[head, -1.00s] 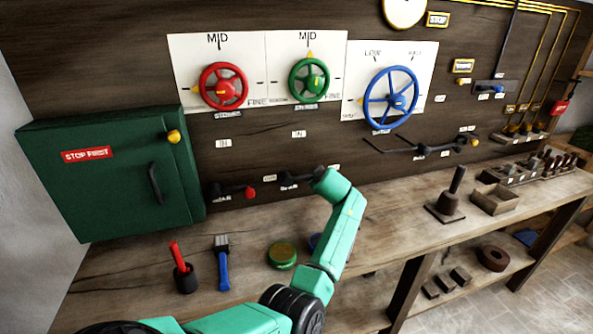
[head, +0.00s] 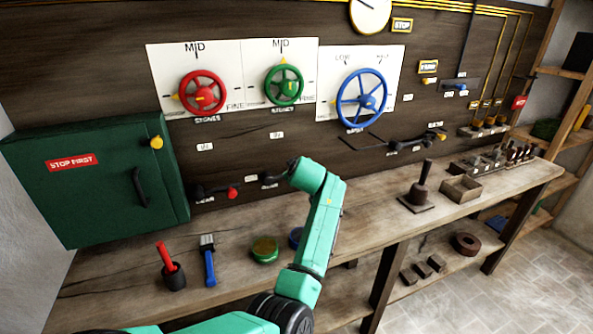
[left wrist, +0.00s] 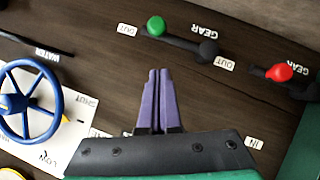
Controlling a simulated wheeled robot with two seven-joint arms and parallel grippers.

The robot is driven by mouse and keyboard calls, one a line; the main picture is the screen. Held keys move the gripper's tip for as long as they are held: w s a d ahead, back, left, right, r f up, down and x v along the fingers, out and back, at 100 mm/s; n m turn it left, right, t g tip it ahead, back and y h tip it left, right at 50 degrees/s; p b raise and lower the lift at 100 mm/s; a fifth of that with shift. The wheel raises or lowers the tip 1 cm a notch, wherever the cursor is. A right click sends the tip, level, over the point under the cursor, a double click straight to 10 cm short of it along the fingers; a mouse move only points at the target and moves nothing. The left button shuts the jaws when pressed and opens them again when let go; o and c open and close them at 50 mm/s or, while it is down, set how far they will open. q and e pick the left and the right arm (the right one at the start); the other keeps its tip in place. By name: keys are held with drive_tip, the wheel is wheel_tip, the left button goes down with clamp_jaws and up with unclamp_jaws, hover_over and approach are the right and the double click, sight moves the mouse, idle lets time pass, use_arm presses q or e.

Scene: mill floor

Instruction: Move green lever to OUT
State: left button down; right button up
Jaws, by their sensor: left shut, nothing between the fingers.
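The green lever shows in the left wrist view: its green knob (left wrist: 156,26) is at the end of a dark arm, and its dark pivot (left wrist: 208,48) sits beside the word GEAR. The knob is right beside a small white label (left wrist: 127,29) that appears to read OUT. My left gripper (left wrist: 158,72) is shut and empty, its purple fingertips below the knob in that view and apart from it. In the head view my arm hides the green knob and the fingers; only the dark pivot part (head: 268,180) shows. My right gripper is not in view.
A red-knobbed lever (head: 233,193) is just left of the green one. Red (head: 203,93), green (head: 284,86) and blue (head: 361,100) handwheels are above. A green cabinet (head: 90,190) stands at left.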

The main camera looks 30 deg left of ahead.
use_arm(q)
drive_tip(key=b+v, duration=0.1)
drive_tip(key=v, duration=0.4)
drive_tip(key=shift+s+a+f, duration=0.1)
drive_tip(key=shift+s, duration=0.1)
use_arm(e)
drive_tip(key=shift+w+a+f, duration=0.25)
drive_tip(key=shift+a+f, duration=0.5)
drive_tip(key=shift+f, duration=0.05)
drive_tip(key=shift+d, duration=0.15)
